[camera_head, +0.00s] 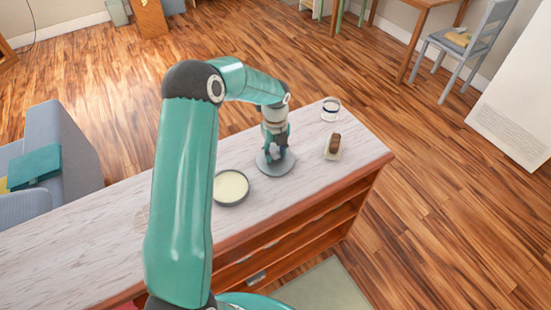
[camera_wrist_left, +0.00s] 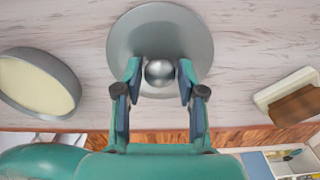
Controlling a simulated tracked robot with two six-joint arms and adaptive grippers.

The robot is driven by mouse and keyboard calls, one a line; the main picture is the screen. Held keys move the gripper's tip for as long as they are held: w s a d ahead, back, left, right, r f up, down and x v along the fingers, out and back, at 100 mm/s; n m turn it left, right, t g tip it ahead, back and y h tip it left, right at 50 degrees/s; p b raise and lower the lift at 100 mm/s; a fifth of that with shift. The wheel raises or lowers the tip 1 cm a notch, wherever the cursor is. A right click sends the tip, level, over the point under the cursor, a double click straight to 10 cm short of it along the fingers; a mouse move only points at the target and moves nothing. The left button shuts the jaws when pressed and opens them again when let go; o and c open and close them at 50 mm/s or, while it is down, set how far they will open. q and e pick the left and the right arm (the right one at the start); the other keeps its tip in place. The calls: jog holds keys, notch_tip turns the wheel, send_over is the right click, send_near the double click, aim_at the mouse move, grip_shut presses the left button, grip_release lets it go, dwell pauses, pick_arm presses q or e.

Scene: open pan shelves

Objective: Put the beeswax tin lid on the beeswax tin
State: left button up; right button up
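The beeswax tin (camera_head: 231,187) is a round, dark-rimmed grey tin with pale cream wax inside, open on the shelf top. It also shows at the left of the wrist view (camera_wrist_left: 62,72). The beeswax tin lid (camera_head: 264,167) is a flat grey disc lying on the shelf top, to the right of the tin. In the wrist view the lid (camera_wrist_left: 160,25) has a shiny round knob (camera_wrist_left: 159,73) in its middle. My left gripper (camera_head: 276,152) points down over the lid. Its fingers (camera_wrist_left: 159,70) are open on either side of the knob, with gaps visible. My right gripper is not in view.
A small brush-like block with a brown top (camera_head: 333,146) stands right of the lid. The white wooden top (camera_head: 90,225) is bare at the left. Its front edge lies close to the tin.

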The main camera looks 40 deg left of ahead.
aim_at(275, 152)
pick_arm(q)
grip_shut()
jog(key=shift+r+p, duration=0.35)
jog(key=shift+r, duration=0.1)
dwell(0.5)
jog(key=shift+r+p, duration=1.2)
jog(key=shift+r, duration=0.5)
